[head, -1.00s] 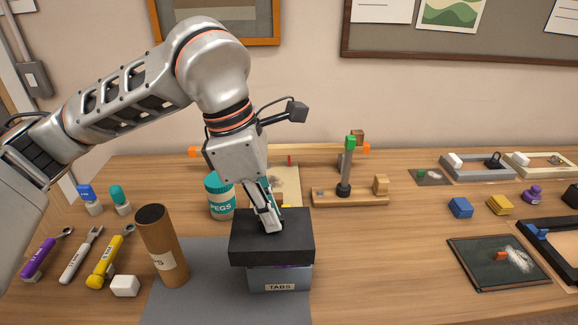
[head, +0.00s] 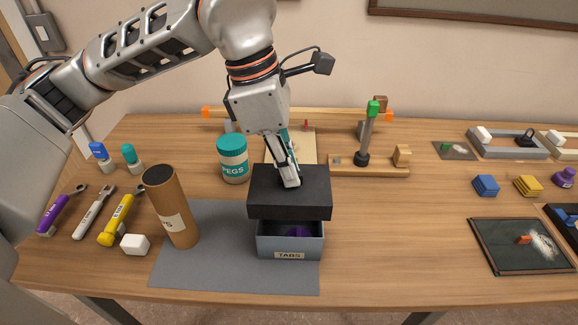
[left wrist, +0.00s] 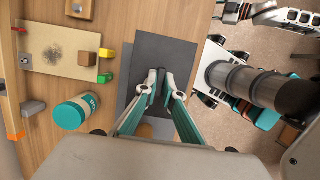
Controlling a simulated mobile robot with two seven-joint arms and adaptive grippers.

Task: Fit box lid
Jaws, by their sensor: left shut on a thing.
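The black lid (head: 290,194) is held level above the grey box (head: 290,246) with the TABS label. A gap shows at the box's front, with a purple thing (head: 299,231) inside. The lid hides the box's back part, and I cannot tell whether they touch there. My left gripper (head: 290,183) points down and is shut on the lid's top, at its middle. In the left wrist view the fingertips (left wrist: 164,92) meet over the dark lid (left wrist: 165,55), which hides most of the box.
The box stands on a grey mat (head: 200,268). A brown tube (head: 171,205) stands to its left, near a white block (head: 135,244). A PEGS jar (head: 233,160) and a wooden stand (head: 366,168) are behind.

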